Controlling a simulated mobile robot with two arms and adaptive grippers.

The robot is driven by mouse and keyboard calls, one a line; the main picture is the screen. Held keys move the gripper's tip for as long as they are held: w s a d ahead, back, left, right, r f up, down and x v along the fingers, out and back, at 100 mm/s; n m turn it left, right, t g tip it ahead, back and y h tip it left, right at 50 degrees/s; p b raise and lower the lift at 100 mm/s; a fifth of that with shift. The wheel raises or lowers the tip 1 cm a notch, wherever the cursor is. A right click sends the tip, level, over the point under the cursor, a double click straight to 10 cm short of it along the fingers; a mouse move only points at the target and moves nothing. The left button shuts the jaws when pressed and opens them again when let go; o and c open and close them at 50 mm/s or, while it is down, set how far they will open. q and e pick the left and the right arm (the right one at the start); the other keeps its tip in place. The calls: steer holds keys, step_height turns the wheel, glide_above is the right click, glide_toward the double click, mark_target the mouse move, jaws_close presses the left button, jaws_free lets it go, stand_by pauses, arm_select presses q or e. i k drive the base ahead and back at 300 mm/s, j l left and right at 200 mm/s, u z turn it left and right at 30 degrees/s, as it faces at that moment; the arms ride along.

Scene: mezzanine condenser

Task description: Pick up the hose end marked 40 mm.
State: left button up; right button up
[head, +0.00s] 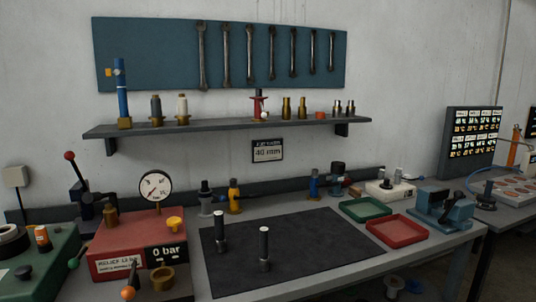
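The front one is seated lower in the picture. I cannot read a size mark on either. A small sign (267,151) on the wall under the shelf reads 40 mm, with a smaller line above it that I cannot read. Neither of my grippers is in view.
A red box with a dial gauge (155,188) and a 0 bar display (166,253) stands left of the mat. Green (364,209) and red (389,231) trays lie to its right, beside a blue vise-like device (442,209). The mat's right part is clear.

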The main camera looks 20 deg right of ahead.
mark_target(220, 239)
steer(key=i+l, duration=0.5)
steer(key=i, duration=0.15)
steer(key=i+l, duration=0.5)
steer(key=i, duration=0.15)
